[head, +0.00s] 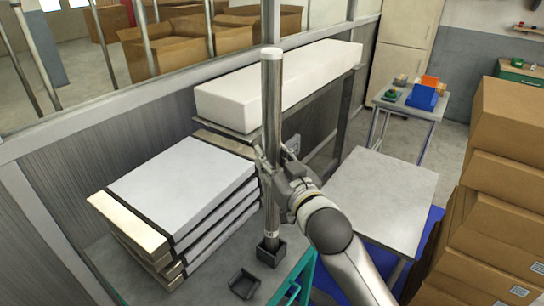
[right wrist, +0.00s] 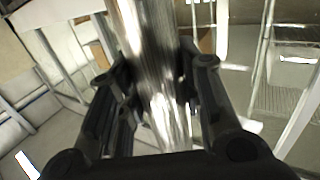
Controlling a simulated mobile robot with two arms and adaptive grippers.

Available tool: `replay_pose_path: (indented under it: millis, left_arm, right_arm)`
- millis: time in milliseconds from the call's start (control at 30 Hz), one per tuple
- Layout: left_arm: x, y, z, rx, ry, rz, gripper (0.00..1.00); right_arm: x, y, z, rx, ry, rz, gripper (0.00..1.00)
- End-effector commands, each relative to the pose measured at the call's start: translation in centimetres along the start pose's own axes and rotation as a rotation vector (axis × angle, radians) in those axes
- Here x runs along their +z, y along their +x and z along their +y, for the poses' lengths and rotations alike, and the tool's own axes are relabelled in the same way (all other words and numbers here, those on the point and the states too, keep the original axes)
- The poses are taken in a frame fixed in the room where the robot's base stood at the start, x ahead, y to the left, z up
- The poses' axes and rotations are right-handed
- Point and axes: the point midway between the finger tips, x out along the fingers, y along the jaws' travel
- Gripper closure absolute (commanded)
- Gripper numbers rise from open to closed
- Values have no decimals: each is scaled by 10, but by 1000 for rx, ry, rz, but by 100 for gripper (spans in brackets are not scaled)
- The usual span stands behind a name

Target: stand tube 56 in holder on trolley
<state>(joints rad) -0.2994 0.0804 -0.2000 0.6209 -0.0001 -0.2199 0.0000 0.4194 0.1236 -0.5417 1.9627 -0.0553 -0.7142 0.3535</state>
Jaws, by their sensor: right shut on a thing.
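A long grey metal tube (head: 271,100) stands upright in the head view. A small label shows near its lower end. My right gripper (head: 268,172) is shut on the tube at about its middle. In the right wrist view the shiny tube (right wrist: 150,70) runs between the two fingers (right wrist: 155,85). The tube's lower end is at a small black square holder (head: 271,256) on a grey top with a teal edge. The end appears to be inside or just above the holder's opening; I cannot tell which. My left gripper is not in view.
A second black holder, open-sided, (head: 244,284) sits close by at the left. Stacked white slabs (head: 185,185) lie left of the tube, and a long white block (head: 310,75) is behind. A grey-topped table (head: 385,200) and cardboard boxes (head: 505,180) stand to the right.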

Motion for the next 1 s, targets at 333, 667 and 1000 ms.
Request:
replay_pose_path:
  millis: [333,667,1000]
  left_arm:
    - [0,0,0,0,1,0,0]
    - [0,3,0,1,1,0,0]
    - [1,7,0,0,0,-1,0]
  right_arm:
    - [-2,0,0,0,0,5,100]
    - [4,0,0,0,0,5,100]
    - [10,0,0,0,0,4,100]
